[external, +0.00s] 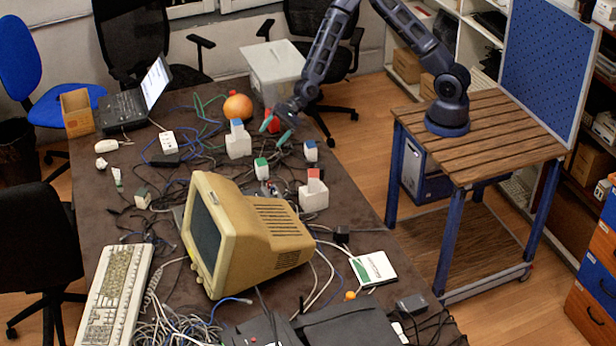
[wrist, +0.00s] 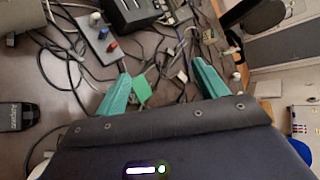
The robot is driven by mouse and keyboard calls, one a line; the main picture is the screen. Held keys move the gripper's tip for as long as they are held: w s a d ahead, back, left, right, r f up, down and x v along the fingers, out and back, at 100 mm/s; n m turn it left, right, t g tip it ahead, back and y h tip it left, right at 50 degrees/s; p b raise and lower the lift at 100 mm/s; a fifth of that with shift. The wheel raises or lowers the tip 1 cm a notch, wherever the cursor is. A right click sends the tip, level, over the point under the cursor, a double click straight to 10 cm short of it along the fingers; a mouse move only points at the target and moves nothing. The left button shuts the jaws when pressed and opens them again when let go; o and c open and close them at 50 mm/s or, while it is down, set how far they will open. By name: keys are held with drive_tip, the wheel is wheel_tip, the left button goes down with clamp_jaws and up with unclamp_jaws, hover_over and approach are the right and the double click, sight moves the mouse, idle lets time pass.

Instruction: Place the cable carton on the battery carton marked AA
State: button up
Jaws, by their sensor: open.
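My gripper (external: 275,131) is open, its teal fingers pointing down over the cluttered table. In the wrist view the two fingers of my gripper (wrist: 160,70) stand apart, with a small green object (wrist: 143,91) showing between them; I cannot tell whether it is a carton. Small box-like items stand around: a white one with a blue top (external: 238,144), a green-topped one (external: 261,167), a blue-topped one (external: 310,153), and a white one with red behind it (external: 314,197). A red item (external: 271,122) is partly behind my gripper. No lettering is readable, so I cannot tell the cable carton or AA carton.
A beige monitor (external: 240,235) stands mid-table, with a keyboard (external: 115,295) left of it. An orange ball (external: 237,107), an open brown box (external: 77,112) and a laptop (external: 135,100) are at the back. Loose cables cover much of the table.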

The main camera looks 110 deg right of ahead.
drive_tip(key=s+a+r+n+g+h, duration=0.25)
drive_tip(key=s+r+n, duration=0.45)
drive_tip(key=s+r, duration=0.5)
drive_tip(key=s+a+r+n+g+h, duration=0.1)
drive_tip(key=s+r+n+g+h, duration=0.2)
drive_tip(key=s+r+n, duration=0.9)
drive_tip(key=s+r+y, duration=0.1)
drive_tip(key=s+r, duration=0.2)
drive_tip(key=s, duration=2.4)
drive_tip(key=shift+a+n, duration=0.3)
drive_tip(key=shift+a, duration=0.1)
